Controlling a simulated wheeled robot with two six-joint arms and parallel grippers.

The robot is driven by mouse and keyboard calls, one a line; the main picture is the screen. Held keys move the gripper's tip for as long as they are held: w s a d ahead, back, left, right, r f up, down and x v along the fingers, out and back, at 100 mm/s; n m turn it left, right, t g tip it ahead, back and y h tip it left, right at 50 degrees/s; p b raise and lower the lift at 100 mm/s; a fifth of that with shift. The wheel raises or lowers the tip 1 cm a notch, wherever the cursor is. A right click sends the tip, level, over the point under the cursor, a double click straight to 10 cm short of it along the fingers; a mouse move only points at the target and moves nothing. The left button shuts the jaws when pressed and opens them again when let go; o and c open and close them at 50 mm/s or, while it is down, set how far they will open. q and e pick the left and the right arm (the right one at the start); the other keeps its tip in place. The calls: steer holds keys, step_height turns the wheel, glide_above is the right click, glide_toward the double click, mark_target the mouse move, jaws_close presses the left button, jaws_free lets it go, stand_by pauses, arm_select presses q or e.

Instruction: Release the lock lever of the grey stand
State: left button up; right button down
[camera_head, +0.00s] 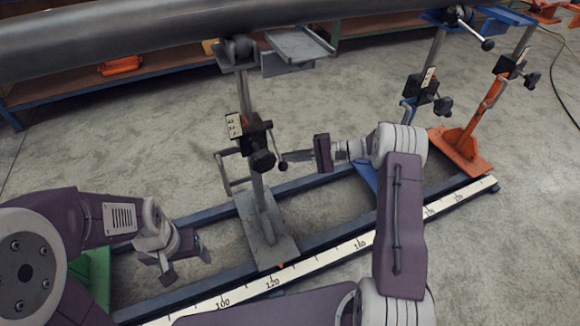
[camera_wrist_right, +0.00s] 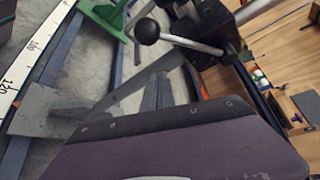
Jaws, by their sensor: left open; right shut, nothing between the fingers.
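The grey stand (camera_head: 262,218) rises from the blue rail at the centre of the head view. Its black clamp block (camera_head: 252,130) sits partway up the post. The lock lever's black knob (camera_head: 262,160) points toward me; in the right wrist view the ball knob (camera_wrist_right: 147,31) ends a silver rod. My right gripper (camera_head: 285,156) is shut and empty, just right of the knob; in the head view, a small gap seems to lie between them. Exact contact cannot be told. My left gripper (camera_head: 187,267) is open and empty, low and left of the stand.
A large grey pipe (camera_head: 150,35) crosses above the stand. A scale strip (camera_head: 330,252) runs along the front rail. An orange stand (camera_head: 468,145) and a blue stand (camera_head: 418,90) are to the right. A green stand base (camera_head: 93,275) is at the left, partly behind my left arm.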

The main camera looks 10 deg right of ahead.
steer(key=shift+s+a+r+b, duration=0.15)
steer(key=shift+s+r+b, duration=0.1)
steer(key=shift+s, duration=0.3)
steer(key=shift+s+a+r+b, duration=0.2)
steer(key=shift+s+r, duration=0.1)
steer(key=shift+s, duration=0.25)
steer(key=shift+s+a+r+b, duration=0.1)
steer(key=shift+s+r+b, duration=0.15)
steer(key=shift+s, duration=0.3)
step_height(320, 180, up, 13)
steer(key=s+m+g+h+p, duration=0.1)
steer(key=m+g+p, duration=0.3)
steer(key=p, duration=2)
steer(key=shift+s+f+m+g+h+p, duration=0.2)
steer(key=shift+m+g+h+p, duration=0.15)
steer(key=shift+m+h, duration=0.45)
steer(key=shift+w+d+r, duration=0.1)
steer(key=shift+w, duration=0.05)
